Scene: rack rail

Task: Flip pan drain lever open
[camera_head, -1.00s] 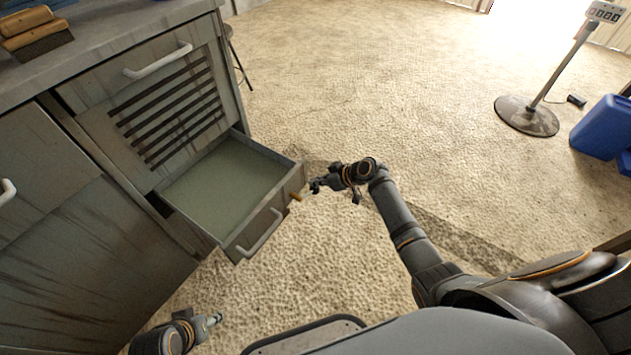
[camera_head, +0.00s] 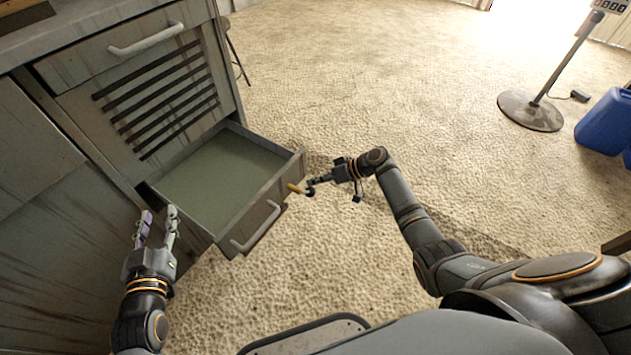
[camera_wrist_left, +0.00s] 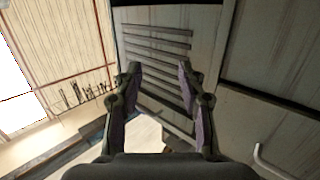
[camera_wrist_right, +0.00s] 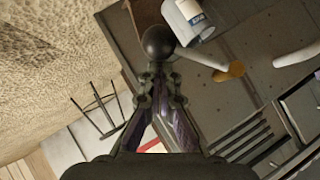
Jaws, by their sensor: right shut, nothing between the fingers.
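The pan (camera_head: 222,170) is a shallow grey-green drawer pulled out of the cabinet. A brass-coloured drain lever part (camera_head: 295,188) sits at its front right corner, with a dark round knob (camera_head: 309,192) beside it. In the right wrist view the black knob (camera_wrist_right: 158,42) is just past my fingertips, and a pale shaft runs from it to a brass piece (camera_wrist_right: 232,72). My right gripper (camera_head: 315,183) is shut and empty at the knob; whether it touches is unclear. My left gripper (camera_head: 159,212) is open and empty, left of the pan; its spread fingers show in the left wrist view (camera_wrist_left: 160,78).
The grey cabinet (camera_head: 60,230) with a slatted panel (camera_head: 160,95) stands at the left, close to my left gripper. A pull handle (camera_head: 256,228) is on the pan's front. A scale stand (camera_head: 530,110) and blue container (camera_head: 605,122) are far right. The floor between is clear.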

